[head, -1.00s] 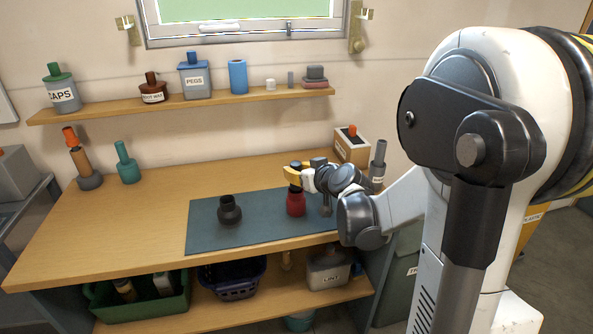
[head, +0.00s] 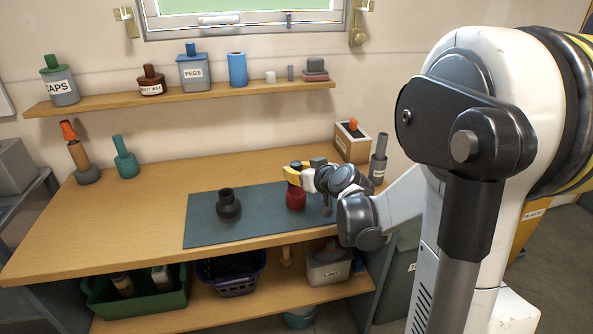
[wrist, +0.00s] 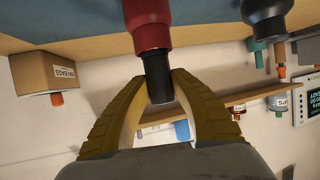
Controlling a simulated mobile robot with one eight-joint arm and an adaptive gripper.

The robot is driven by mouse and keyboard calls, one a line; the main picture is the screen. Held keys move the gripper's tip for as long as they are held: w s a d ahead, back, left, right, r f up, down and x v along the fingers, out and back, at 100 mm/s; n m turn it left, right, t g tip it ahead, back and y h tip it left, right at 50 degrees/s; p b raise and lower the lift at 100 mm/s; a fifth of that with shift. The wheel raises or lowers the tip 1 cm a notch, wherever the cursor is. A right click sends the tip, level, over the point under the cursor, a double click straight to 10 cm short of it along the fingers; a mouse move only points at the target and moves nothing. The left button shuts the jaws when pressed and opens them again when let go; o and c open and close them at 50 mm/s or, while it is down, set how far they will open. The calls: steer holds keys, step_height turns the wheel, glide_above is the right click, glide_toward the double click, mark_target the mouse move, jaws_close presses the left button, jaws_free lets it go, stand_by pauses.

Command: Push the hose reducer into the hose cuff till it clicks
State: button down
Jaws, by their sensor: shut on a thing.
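A black tube (wrist: 158,78), which looks like the hose reducer, is between my gripper's yellow fingers (wrist: 160,88) in the wrist view. One end of it meets a red collared piece (wrist: 147,22), which looks like the hose cuff. I cannot tell how deep the tube sits in it, or whether they are one part. In the head view the red piece (head: 296,199) stands upright on the mat, and my gripper (head: 294,174) is shut around the black part just above it. The far finger is mostly hidden there.
A dark stepped fitting (head: 229,208) stands on the blue-grey mat (head: 200,235), left of the red piece. A cardboard box (head: 351,144) and a grey bottle (head: 378,160) stand behind on the right. The bench's left side (head: 110,215) is mostly clear.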

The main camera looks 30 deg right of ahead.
steer(key=shift+f, duration=0.4)
steer(key=c, duration=1.1)
jaws_free()
steer(key=p+v, duration=0.2)
steer(key=v, duration=0.6)
steer(key=shift+p, duration=0.3)
